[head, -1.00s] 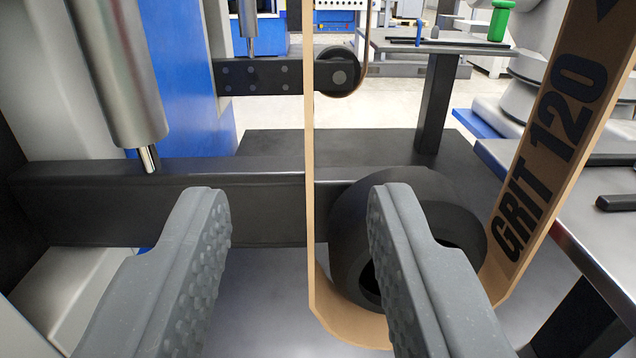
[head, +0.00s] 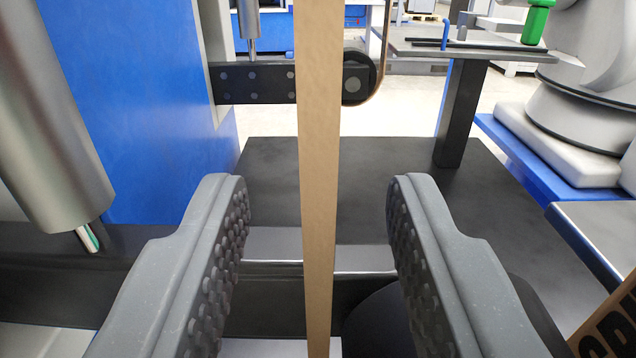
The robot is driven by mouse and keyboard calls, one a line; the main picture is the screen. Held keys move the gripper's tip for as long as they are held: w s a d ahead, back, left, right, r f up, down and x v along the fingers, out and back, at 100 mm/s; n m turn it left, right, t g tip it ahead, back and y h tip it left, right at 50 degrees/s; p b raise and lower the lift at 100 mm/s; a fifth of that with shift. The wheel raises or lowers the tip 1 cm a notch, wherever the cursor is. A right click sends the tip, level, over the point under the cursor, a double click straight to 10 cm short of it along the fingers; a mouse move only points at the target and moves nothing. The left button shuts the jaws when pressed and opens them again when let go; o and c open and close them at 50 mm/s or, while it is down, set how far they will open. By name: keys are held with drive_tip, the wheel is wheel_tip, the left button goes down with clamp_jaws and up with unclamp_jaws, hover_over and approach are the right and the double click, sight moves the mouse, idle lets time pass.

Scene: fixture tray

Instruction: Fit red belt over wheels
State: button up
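No red belt shows; the belt (head: 319,160) here is tan. One strand hangs upright between my gripper's fingers, apart from both pads. Another part of tan belt with dark lettering (head: 607,335) shows at the lower right. My gripper (head: 316,187) is open, with one finger on each side of the strand. A large black wheel (head: 378,325) is low in the view, mostly hidden behind the right finger and cut off by the bottom edge. A smaller black wheel (head: 356,80) sits farther back on a dark bar (head: 255,82), with a thin tan strip around its right side.
A metal cylinder (head: 50,130) with a rod stands at the left, before a blue panel (head: 130,90). A dark beam (head: 270,290) crosses below. A table with a green object (head: 536,22) stands at the back right, near a white machine (head: 590,90). A dark plate (head: 330,170) lies beyond the fingers.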

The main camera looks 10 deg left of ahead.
drive_tip(key=shift+w, duration=0.1)
drive_tip(key=shift+c, duration=0.3)
clamp_jaws()
idle(0.4)
drive_tip(key=shift+r+p, duration=0.45)
drive_tip(key=shift+p, duration=0.05)
idle(0.8)
idle(0.3)
drive_tip(key=s+d, duration=0.1)
drive_tip(key=s, duration=1.2)
drive_tip(key=shift+d+p, duration=0.2)
drive_tip(key=shift+p, duration=0.1)
idle(1.1)
drive_tip(key=s, duration=0.6)
drive_tip(key=shift+d, duration=0.35)
idle(1.6)
